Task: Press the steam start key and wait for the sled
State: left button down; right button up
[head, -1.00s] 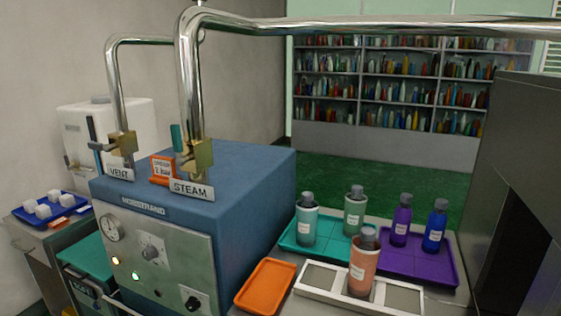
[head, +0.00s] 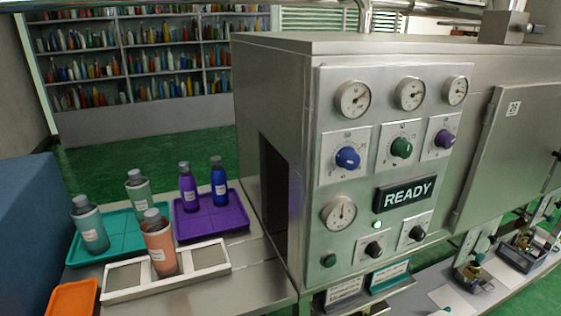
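The steel sleeve machine (head: 330,190) stands in the middle of the head view, its control panel facing me. A lit READY display (head: 404,194) sits above a small glowing green lamp (head: 376,225). A round green push button (head: 328,260) is at the panel's lower left; I cannot read a marking on it, so I cannot tell whether it is the steam start key. A white frame (head: 217,268) with grey pads lies left of the machine's dark opening (head: 273,195); I cannot tell whether it is the sled. An orange bottle (head: 160,245) stands upright on it. Neither gripper is in view.
A teal tray (head: 110,248) holds two green-toned bottles. A purple tray (head: 235,225) holds a purple and a blue bottle. An orange tray (head: 73,299) is at lower left. Black knobs (head: 374,249), coloured dials and gauges (head: 352,99) fill the panel. Small equipment (head: 475,276) stands at right.

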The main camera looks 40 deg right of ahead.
aim_at(331, 261)
jog(key=z, duration=2.05)
